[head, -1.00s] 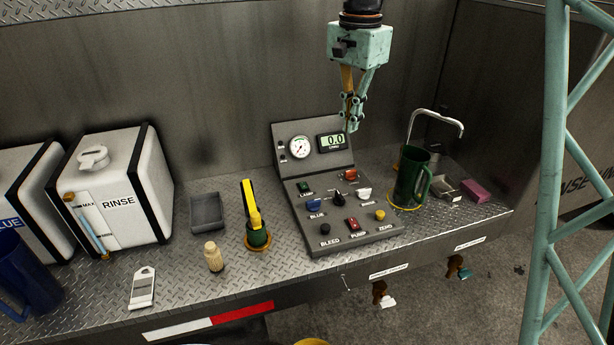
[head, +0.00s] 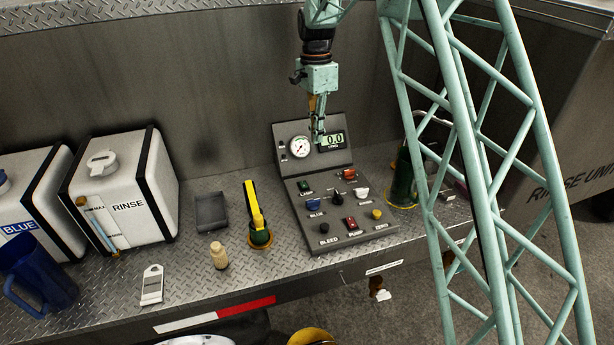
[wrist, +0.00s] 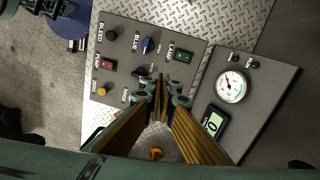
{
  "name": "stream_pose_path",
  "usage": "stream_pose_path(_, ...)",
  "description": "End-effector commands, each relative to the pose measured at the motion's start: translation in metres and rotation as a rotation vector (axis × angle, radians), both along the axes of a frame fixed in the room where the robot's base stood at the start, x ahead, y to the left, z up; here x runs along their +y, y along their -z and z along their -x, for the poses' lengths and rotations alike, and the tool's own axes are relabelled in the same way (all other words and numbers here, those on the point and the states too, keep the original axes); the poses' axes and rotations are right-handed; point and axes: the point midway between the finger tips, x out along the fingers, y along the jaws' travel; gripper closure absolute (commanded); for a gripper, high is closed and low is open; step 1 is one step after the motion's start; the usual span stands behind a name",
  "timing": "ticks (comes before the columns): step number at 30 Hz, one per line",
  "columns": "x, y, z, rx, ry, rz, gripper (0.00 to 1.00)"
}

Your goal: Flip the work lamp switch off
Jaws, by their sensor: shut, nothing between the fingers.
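The lamp switch is a green rocker (head: 304,186) at the upper left of the sloped control panel (head: 328,240). In the wrist view the green switch (wrist: 183,56) lies beside the label LAMP. I cannot tell which way the rocker is set. My gripper (head: 319,139) is shut and empty. It hangs pointing down, in front of the panel's upright back part with the gauge and display. In the wrist view the closed fingertips (wrist: 159,88) show over the panel, apart from the lamp switch in the picture.
A round gauge (head: 300,147) and a digital display (head: 333,140) sit on the upright part. Blue (head: 313,204), red, white, black and yellow controls surround the lamp switch. A green jug (head: 402,180) stands right of the panel, a yellow-handled tool (head: 254,208) left of it.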

Motion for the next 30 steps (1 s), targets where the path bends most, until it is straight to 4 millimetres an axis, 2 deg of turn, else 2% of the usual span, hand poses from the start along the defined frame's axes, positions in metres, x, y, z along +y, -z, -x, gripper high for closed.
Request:
stream_pose_path(9,0.026,0.042,-0.026,0.031,0.088,0.021,1.0)
stream_pose_path(15,0.036,0.059,-0.034,0.041,0.122,0.029,1.0)
stream_pose_path(20,0.039,0.065,-0.036,0.046,0.134,0.033,1.0)
stream_pose_path(30,0.039,0.066,-0.036,0.045,0.136,0.034,1.0)
